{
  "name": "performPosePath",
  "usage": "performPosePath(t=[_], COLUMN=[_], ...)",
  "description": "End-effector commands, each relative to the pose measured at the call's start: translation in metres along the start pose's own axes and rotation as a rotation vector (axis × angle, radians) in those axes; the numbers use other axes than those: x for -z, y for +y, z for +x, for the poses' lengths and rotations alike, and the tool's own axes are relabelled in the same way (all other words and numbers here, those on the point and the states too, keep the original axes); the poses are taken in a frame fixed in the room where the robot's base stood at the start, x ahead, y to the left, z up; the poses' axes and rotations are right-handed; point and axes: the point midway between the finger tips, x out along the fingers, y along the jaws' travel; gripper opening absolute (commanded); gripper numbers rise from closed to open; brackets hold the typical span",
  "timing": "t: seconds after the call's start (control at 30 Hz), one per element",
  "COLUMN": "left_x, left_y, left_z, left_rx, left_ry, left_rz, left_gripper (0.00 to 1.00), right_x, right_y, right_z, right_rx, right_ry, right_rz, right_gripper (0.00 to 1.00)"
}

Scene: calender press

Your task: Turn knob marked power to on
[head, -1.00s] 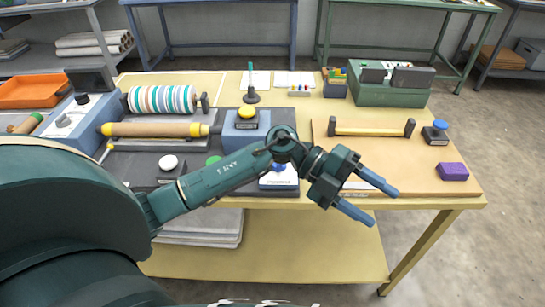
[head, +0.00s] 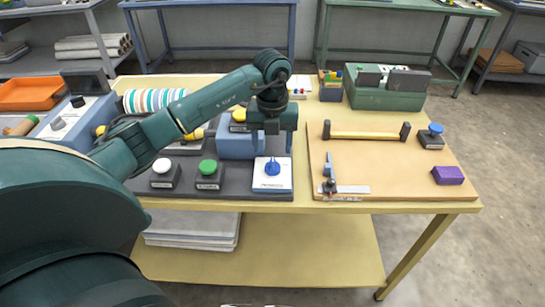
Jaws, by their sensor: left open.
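A blue knob (head: 272,168) sits on a white plate (head: 272,183) at the front right of the dark press base. Small print on the plate is too small to read. My left gripper (head: 271,145) is open, points down and hangs just behind and above the blue knob, with nothing between its fingers. My right gripper is not in view.
A white button (head: 162,167) and a green button (head: 208,167) stand left of the plate. A blue block (head: 236,146) with a yellow button stands behind. A wooden board (head: 400,165) with a bar, a small tool and a purple block (head: 447,175) lies right.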

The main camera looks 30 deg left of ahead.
Motion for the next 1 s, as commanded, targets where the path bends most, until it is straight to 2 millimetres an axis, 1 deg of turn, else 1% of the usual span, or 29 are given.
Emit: performPosePath(t=[0.03, 0.1, 0.2, 0.3, 0.47, 0.7, 1.0], left_x=[0.001, 0.001, 0.001, 0.0, 0.0, 0.0, 0.0], left_y=[0.0, 0.0, -0.001, 0.0, -0.001, -0.001, -0.001], left_z=[0.011, 0.023, 0.037, 0.047, 0.053, 0.054, 0.053], left_rx=[-0.002, -0.001, 0.001, 0.001, 0.002, 0.002, 0.002], left_ry=[0.005, 0.004, 0.004, 0.001, 0.001, 0.0, 0.0], left_rz=[-0.001, 0.001, 0.001, 0.001, 0.002, 0.002, 0.002], left_gripper=[0.58, 0.58, 0.58, 0.58, 0.58, 0.58, 0.33], right_x=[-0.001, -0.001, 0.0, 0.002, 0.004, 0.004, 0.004], right_y=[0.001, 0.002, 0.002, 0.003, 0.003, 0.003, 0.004], right_z=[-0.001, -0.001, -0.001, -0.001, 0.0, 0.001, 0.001], right_rx=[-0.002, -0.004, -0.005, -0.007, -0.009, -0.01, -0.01], right_ry=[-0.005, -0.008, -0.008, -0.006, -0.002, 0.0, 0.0], right_rz=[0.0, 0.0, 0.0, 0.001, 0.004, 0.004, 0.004], right_gripper=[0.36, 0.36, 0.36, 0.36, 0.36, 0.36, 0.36])
